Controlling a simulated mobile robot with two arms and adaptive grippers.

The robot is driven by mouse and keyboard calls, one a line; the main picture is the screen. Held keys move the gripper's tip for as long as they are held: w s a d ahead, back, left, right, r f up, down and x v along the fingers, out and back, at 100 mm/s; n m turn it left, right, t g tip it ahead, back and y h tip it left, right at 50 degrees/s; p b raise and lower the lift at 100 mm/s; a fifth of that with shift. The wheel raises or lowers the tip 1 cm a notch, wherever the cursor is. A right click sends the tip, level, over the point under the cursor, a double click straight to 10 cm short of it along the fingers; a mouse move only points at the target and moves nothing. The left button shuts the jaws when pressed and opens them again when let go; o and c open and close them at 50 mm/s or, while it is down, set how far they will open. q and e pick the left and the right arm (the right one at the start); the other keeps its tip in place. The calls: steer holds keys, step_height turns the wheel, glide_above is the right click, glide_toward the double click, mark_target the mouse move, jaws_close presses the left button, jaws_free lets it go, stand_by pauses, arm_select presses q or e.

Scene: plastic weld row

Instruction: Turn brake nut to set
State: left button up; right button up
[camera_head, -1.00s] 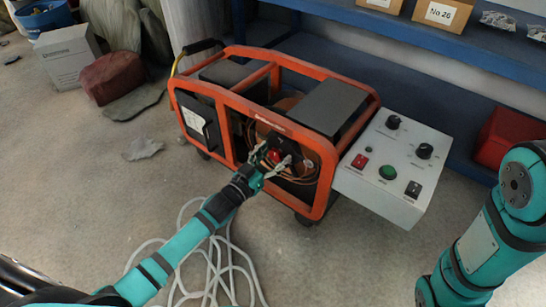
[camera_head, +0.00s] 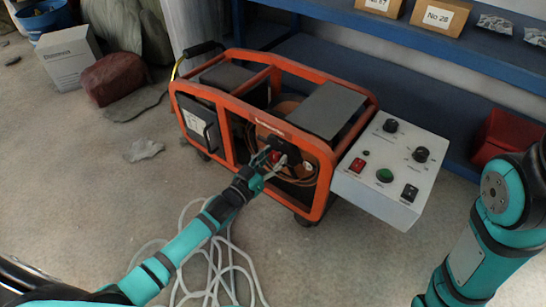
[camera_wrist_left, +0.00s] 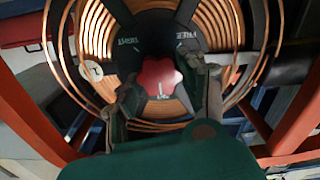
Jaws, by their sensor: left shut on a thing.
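The brake nut is a red lobed knob (camera_wrist_left: 160,77) at the centre of a copper-coloured reel in the left wrist view. It also shows as a small red spot in the head view (camera_head: 275,157). My left gripper (camera_wrist_left: 163,88) has its two fingers on either side of the nut and is shut on it. A pale mark shows at the nut's lower edge. The dark hub (camera_wrist_left: 205,33) reads "FREE" at upper right; the upper-left label is hard to read. My right arm shows at the right edge of the head view, but its gripper is out of view.
The reel sits inside an orange frame (camera_head: 240,127) whose bars pass close to my left gripper. A control box (camera_head: 390,165) with knobs and buttons adjoins it at right. White hose (camera_head: 215,270) lies coiled on the floor below my left arm. A blue shelf (camera_head: 400,35) stands behind.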

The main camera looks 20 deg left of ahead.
arm_select(q)
steer(key=o, duration=1.2)
steer(key=shift+s+a, duration=0.1)
steer(key=v, duration=1.1)
steer(key=shift+s+a, duration=0.1)
steer(key=shift+s, duration=0.3)
